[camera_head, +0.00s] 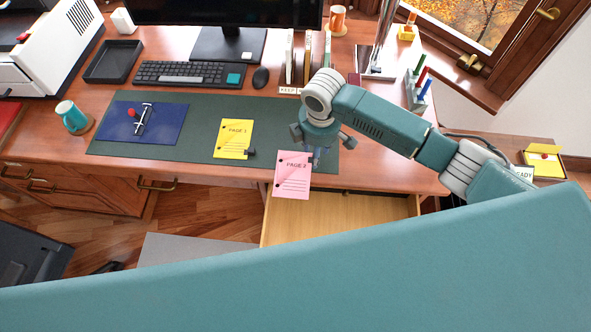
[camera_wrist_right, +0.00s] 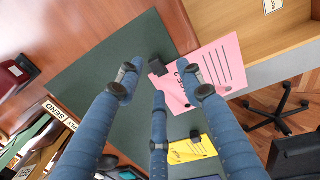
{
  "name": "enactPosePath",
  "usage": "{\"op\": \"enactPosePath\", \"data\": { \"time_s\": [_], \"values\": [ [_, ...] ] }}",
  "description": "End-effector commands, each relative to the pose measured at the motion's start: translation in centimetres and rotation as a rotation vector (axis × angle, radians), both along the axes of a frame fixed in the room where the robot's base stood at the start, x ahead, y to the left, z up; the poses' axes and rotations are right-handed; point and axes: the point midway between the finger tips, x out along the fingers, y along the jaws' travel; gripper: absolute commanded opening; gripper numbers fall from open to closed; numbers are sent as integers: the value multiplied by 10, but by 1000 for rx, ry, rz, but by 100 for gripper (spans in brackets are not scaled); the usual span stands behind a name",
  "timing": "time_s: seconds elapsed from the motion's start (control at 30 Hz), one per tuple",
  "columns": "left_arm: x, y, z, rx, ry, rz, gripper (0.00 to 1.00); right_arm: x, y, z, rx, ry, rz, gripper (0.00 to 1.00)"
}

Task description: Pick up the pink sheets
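The pink sheets (camera_head: 292,176), marked PAGE 2, lie at the front edge of the desk. Their lower part hangs out over the open drawer. In the right wrist view the pink sheets (camera_wrist_right: 222,72) show beyond my fingers, with a black clip (camera_wrist_right: 159,65) at their corner. My right gripper (camera_head: 316,152) is above the desk mat at the sheets' right side. Its three fingers (camera_wrist_right: 160,82) are spread apart with nothing between them, and one overlaps the sheets in the picture. Contact cannot be told. My left gripper is not in view.
Yellow sheets (camera_head: 234,139) marked PAGE 1 lie on the green desk mat (camera_head: 190,150) to the left. The open drawer (camera_head: 340,215) sticks out below.

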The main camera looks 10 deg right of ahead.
Motion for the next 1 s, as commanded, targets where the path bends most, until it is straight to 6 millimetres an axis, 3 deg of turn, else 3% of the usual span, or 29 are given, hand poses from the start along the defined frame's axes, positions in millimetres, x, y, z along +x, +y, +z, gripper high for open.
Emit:
{"op": "enactPosePath", "data": {
  "time_s": [0.1,0.23,0.37,0.5,0.7,1.0],
  "values": [
    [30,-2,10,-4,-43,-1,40,1,-2,-17,-2,3,-2,38],
    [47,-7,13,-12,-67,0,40,2,-1,-31,-1,1,0,38],
    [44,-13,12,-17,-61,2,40,3,-1,-34,-1,-1,0,38],
    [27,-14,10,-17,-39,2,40,3,-2,-34,-1,-1,0,36],
    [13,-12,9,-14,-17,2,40,3,-2,-34,-1,-1,0,0],
    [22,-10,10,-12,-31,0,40,3,-2,-33,0,-1,0,0]
  ]
}}
